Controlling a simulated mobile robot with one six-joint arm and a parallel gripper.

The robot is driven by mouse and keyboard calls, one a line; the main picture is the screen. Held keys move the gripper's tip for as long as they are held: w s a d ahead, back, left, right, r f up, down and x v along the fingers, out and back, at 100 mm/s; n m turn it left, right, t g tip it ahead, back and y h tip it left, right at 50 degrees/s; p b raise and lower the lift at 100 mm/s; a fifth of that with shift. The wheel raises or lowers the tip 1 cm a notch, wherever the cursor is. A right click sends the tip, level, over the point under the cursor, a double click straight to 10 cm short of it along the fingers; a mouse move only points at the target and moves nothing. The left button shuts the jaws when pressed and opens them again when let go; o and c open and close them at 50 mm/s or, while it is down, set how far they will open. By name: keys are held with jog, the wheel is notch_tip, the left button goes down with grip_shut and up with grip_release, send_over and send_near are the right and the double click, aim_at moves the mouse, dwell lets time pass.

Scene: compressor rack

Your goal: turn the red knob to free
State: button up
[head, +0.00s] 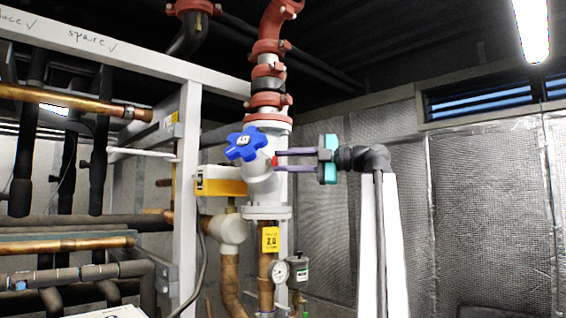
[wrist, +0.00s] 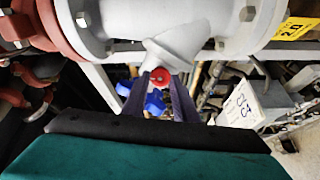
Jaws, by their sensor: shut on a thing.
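The red knob (head: 275,160) is a small red piece on the right side of the grey valve body (head: 262,185). Only a sliver of it shows in the head view. In the wrist view the red knob (wrist: 160,75) is a round red disc with a small pale mark, below the valve's angled neck. My gripper (head: 279,160) reaches in from the right, its two dark fingers level, one above and one below the knob. In the wrist view my gripper (wrist: 161,84) has a finger on each side of the knob, shut on it. The exact contact faces are hidden.
A blue star-shaped handwheel (head: 246,143) sits on the valve's left, close to the fingertips. A yellow box (head: 220,181) is behind it. A pressure gauge (head: 280,272) and yellow tag (head: 270,239) are below. Red couplings (head: 268,100) rise above.

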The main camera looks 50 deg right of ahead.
jog(key=shift+a+f, duration=0.1)
jog(key=shift+f, duration=0.25)
jog(key=o, duration=1.1)
jog(key=shift+s+r, duration=0.1)
jog(key=shift+c, duration=0.2)
jog(key=shift+r, duration=0.1)
jog(key=p+v, duration=0.1)
jog(key=v, duration=1.2)
jog(key=shift+s+d, duration=0.2)
jog(key=shift+s, duration=0.15)
jog(key=shift+s, duration=0.1)
